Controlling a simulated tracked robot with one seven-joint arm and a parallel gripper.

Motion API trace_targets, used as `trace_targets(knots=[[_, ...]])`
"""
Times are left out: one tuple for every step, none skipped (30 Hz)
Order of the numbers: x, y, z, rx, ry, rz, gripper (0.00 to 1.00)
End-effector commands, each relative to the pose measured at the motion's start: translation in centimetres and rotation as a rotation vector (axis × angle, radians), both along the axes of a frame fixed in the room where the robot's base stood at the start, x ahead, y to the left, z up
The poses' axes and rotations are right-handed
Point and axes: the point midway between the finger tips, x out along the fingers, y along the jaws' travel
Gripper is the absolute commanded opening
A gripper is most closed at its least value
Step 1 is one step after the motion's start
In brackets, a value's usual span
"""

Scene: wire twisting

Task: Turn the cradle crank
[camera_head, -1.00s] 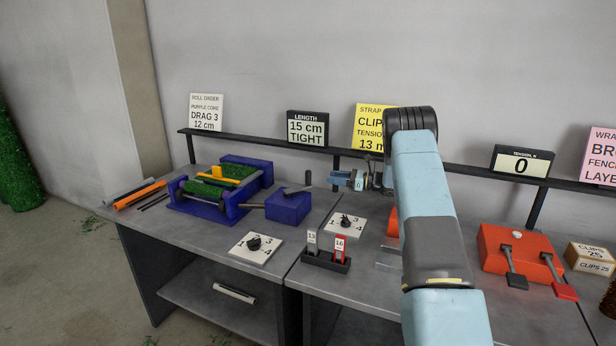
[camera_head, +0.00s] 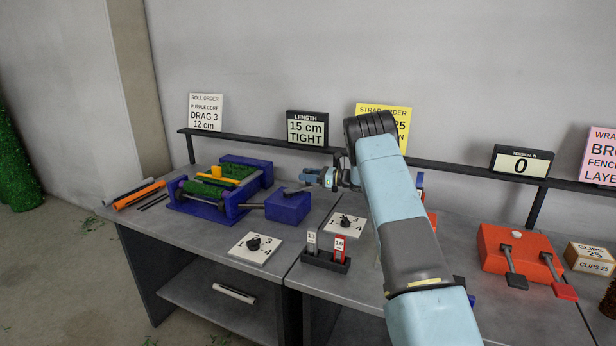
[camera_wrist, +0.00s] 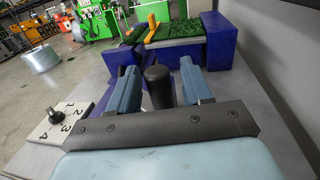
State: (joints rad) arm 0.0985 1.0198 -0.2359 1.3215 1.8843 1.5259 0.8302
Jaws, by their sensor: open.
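The blue cradle (camera_head: 205,209) stands on the left table with a green turf roll (camera_head: 226,173) and a yellow-orange piece on it. A blue box (camera_head: 288,207) sits at its right end, joined by a shaft. The dark crank arm (camera_head: 296,190) is on top of that box. My gripper (camera_head: 305,178) is just above and right of the box, pointing left. In the wrist view my gripper (camera_wrist: 160,72) is open, with the dark upright crank handle (camera_wrist: 158,85) between its two blue fingers. I cannot tell whether either finger touches the handle.
Two numbered dial plates (camera_head: 253,248) (camera_head: 345,225) and a tag holder (camera_head: 325,262) stand in front of the box. A dark rail (camera_head: 260,142) with signs runs behind. An orange unit with levers (camera_head: 512,253) is at the right.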

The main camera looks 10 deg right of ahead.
Motion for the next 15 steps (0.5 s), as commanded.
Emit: trace_targets(knots=[[0.00, 0.00, -0.01, 0.000, 0.000, 0.000, 0.49], [-0.01, 0.00, -0.01, 0.000, 0.000, 0.000, 0.49], [-0.01, 0.00, -0.01, 0.000, 0.000, 0.000, 0.48], [0.00, 0.01, -0.01, 0.000, 0.000, 0.000, 0.46], [0.00, 0.01, -0.01, 0.000, 0.000, 0.000, 0.43], [0.00, 0.01, -0.01, 0.000, 0.000, 0.000, 0.39], [0.00, 0.01, -0.01, 0.000, 0.000, 0.000, 0.36], [-0.01, 0.02, -0.01, 0.000, 0.000, 0.000, 0.33], [-0.01, 0.02, -0.01, 0.000, 0.000, 0.000, 0.29], [-0.01, 0.02, -0.01, 0.000, 0.000, 0.000, 0.26], [-0.01, 0.00, -0.01, 0.000, 0.000, 0.000, 0.23], [-0.01, 0.00, -0.01, 0.000, 0.000, 0.000, 0.20], [-0.01, 0.00, -0.01, 0.000, 0.000, 0.000, 0.17], [-0.01, 0.00, -0.01, 0.000, 0.000, 0.000, 0.14], [0.00, -0.01, -0.01, 0.000, 0.000, 0.000, 0.10]])
